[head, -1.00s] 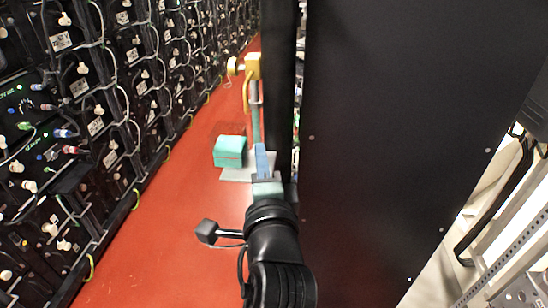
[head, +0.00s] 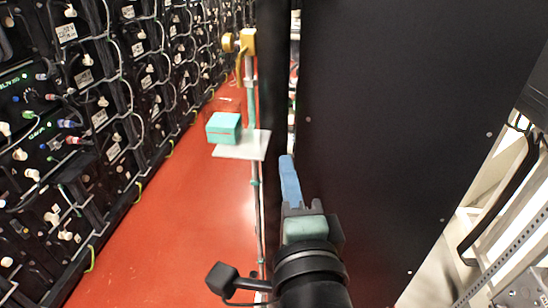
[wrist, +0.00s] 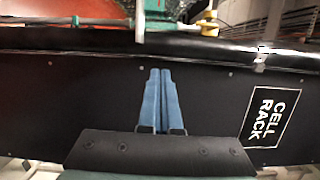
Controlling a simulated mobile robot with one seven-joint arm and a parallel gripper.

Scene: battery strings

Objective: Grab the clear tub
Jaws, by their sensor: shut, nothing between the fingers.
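A faint see-through shape (head: 229,103), which looks like the clear tub, shows just behind a teal box (head: 222,128) in the head view. Its outline is hard to make out. The teal box sits on a small pale shelf (head: 240,150) on a pole stand. My gripper (head: 287,165) is right of the shelf and nearer to me, in front of the black panel. In the wrist view its blue fingers (wrist: 160,75) are together and empty, over the black panel (wrist: 70,95) marked CELL RACK. I cannot make out the tub in the wrist view.
Battery racks with cables (head: 80,120) line the left side. The large black panel (head: 400,130) fills the right, close to my arm. The pole (head: 257,200) carries a yellow fitting (head: 248,42) at its top. Red floor (head: 170,220) lies open between racks and stand.

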